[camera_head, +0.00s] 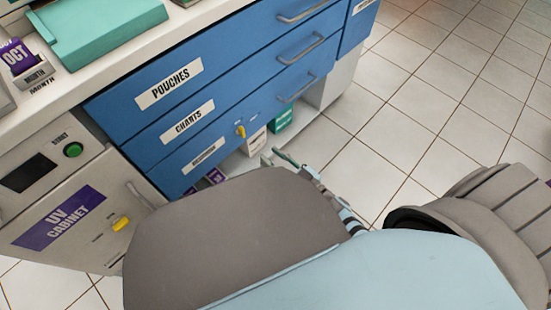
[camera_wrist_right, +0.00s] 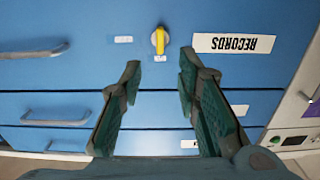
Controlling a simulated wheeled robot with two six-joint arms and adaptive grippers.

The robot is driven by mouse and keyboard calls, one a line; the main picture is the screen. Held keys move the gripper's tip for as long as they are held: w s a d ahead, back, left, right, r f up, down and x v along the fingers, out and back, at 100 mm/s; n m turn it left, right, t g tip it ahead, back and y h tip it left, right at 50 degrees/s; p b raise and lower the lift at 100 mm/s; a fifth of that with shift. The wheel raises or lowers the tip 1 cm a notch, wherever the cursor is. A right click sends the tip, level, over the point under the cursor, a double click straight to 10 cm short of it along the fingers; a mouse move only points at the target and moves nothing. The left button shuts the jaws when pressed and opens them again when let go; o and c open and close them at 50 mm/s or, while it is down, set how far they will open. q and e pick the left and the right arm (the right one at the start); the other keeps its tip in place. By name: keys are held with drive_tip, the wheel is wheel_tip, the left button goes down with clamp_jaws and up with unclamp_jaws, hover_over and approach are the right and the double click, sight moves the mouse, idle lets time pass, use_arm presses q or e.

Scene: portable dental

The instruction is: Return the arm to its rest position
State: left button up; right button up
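My right gripper (camera_wrist_right: 158,75) is open in the right wrist view, with nothing between its two dark green fingers. It faces the blue drawer front (camera_wrist_right: 180,65), apart from the yellow key-like knob (camera_wrist_right: 159,40). In the head view my right gripper (camera_head: 283,160) shows only in part, beyond my own arm, low in front of the cabinet. The same yellow knob (camera_head: 240,131) is on the lowest labelled drawer there. My left gripper is not in view.
Blue drawers labelled POUCHES (camera_head: 169,83) and CHARTS (camera_head: 187,121) are shut. A UV cabinet (camera_head: 75,215) with a green button (camera_head: 73,150) stands at left. Boxes (camera_head: 281,118) sit on the low shelf. A teal case (camera_head: 100,32) lies on the counter. Tiled floor (camera_head: 440,110) at right is clear.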

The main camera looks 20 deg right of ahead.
drive_tip(key=shift+s+d, duration=0.2)
drive_tip(key=shift+s, duration=0.35)
